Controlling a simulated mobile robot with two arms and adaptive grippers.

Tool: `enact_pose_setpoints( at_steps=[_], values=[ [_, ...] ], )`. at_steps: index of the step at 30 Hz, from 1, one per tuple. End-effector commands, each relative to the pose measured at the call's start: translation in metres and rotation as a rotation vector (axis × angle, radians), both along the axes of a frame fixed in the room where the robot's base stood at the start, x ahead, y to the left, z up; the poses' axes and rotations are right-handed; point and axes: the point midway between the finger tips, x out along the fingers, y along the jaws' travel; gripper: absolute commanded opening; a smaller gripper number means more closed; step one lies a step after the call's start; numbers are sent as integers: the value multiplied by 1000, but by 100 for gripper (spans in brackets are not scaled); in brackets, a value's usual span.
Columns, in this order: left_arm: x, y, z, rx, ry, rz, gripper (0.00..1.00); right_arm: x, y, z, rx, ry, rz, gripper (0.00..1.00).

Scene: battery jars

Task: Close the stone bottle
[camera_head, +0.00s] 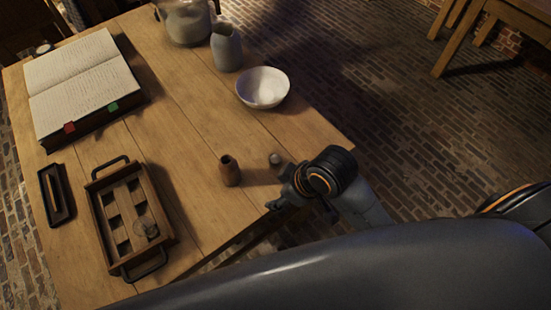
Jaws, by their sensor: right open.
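A small brown bottle (230,171) stands upright on the wooden table, with a dark opening at its top. A small pale, rounded piece (274,159), perhaps a stopper, is just right of it, apart from it; I cannot tell exactly what it is. A grey stone-like bottle (226,48) stands near the table's far edge. My right gripper (279,190) is open at the table's right edge, right of the brown bottle and close below the pale piece. It appears empty. My left gripper is not in view.
A white bowl (263,88) and a large jar (188,22) stand toward the back. An open book (80,80), a small dark tray (55,195) and a handled wooden tray (102,226) with compartments lie on the left. The table's middle is clear.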

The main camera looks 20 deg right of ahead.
Motion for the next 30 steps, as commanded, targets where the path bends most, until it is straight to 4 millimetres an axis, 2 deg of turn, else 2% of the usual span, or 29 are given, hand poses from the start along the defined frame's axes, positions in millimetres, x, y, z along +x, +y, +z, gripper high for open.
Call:
enact_pose_setpoints(
  at_steps=[6, 11, 14, 19, 24, 30],
  values=[
    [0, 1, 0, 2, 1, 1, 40, 32, 38, 22, -46, -68, 379, 58],
    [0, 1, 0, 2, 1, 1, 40, 57, 51, 39, -158, -97, 748, 58],
    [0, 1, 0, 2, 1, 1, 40, 73, 42, 49, -247, -83, 956, 58],
    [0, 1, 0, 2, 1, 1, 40, 99, 11, 71, -381, -22, 1213, 58],
    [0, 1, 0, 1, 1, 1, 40, 116, -17, 92, -449, 39, 1341, 58],
    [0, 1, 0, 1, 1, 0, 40, 121, -28, 101, -467, 65, 1383, 58]
  ],
)
